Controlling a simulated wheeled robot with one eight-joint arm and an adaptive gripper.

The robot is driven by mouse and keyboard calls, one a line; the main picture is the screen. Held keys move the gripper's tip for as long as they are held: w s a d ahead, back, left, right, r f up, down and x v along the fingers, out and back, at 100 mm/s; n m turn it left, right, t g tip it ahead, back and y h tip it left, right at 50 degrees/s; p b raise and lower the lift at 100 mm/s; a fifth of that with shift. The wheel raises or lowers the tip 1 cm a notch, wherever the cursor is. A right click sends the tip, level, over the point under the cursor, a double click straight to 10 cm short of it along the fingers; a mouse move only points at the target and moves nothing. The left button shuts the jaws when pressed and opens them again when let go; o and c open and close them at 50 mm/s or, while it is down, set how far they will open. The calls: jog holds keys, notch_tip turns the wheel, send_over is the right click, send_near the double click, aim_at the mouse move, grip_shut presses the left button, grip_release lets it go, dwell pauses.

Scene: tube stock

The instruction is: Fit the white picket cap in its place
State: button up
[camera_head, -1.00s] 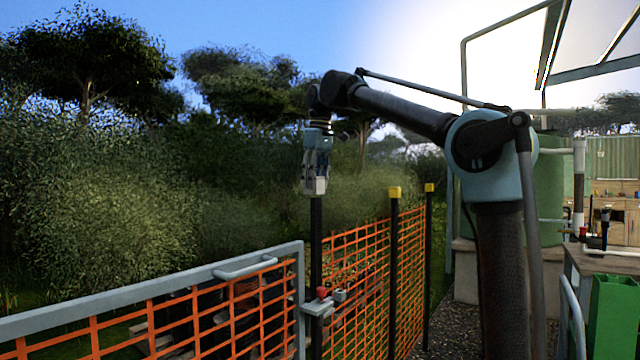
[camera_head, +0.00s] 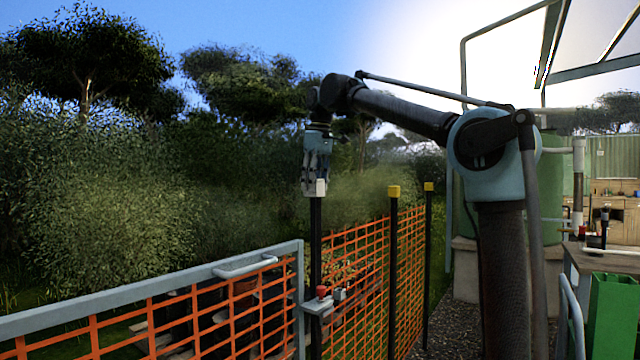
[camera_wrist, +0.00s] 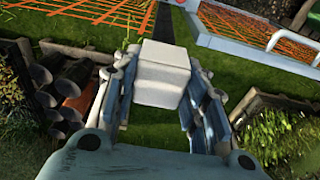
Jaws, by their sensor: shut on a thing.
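The white picket cap (camera_head: 315,188) is a small white block between the fingers of my gripper (camera_head: 317,178). It is at the top end of a black picket (camera_head: 316,240) beside the gate. In the head view the cap meets the picket's top; whether it is fully seated I cannot tell. In the wrist view the cap (camera_wrist: 163,74) sits between both fingers of my gripper (camera_wrist: 162,88), which are shut on it. There the cap hides the picket top, and a dark post strip shows beyond it.
Two more black pickets carry yellow caps (camera_head: 394,192) (camera_head: 429,187) along the orange mesh fence (camera_head: 370,265). A grey gate (camera_head: 150,298) with a latch (camera_head: 318,306) stands left of the picket. A green bin (camera_head: 612,315) and a bench are at the right.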

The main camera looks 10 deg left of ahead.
aim_at(315, 194)
jog(key=shift+f, duration=0.45)
jog(key=shift+f, duration=1.65)
jog(key=o, duration=0.9)
jog(key=shift+r, duration=0.1)
jog(key=r, duration=0.4)
jog(key=d+r, duration=0.1)
jog(key=r, duration=0.6)
jog(key=shift+s+d+r, duration=0.15)
jog(key=shift+s+r, duration=0.1)
jog(key=shift+r, duration=0.05)
